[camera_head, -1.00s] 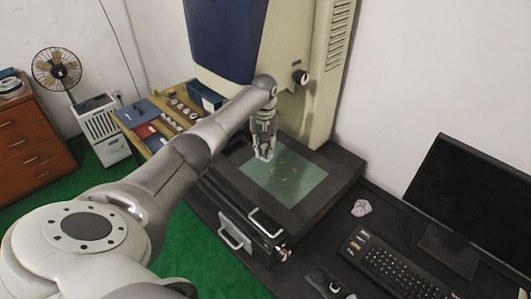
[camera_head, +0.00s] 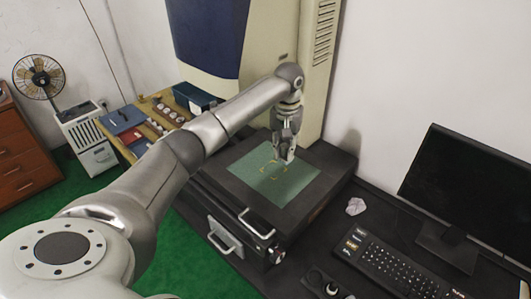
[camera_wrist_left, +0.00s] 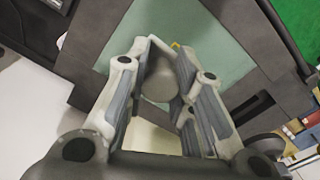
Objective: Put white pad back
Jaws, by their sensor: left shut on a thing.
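My left gripper (camera_head: 287,158) is over the upper part of the green glass plate (camera_head: 300,187) on the dark machine stage. In the left wrist view the left gripper (camera_wrist_left: 165,58) has its fingers on either side of a pale grey round piece (camera_wrist_left: 158,82), which looks like the white pad. It is shut on this piece. The fingers hide the piece's edges, and I cannot tell whether it touches the glass. Yellow marks (camera_head: 275,170) show on the glass beside the gripper. My right gripper is not in view.
The tall measuring machine (camera_head: 255,100) stands behind the stage. A wooden table (camera_head: 115,140) at the left holds trays and rows of small round parts. A keyboard (camera_head: 385,268), monitor (camera_head: 465,200) and crumpled paper (camera_head: 355,206) are on the right.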

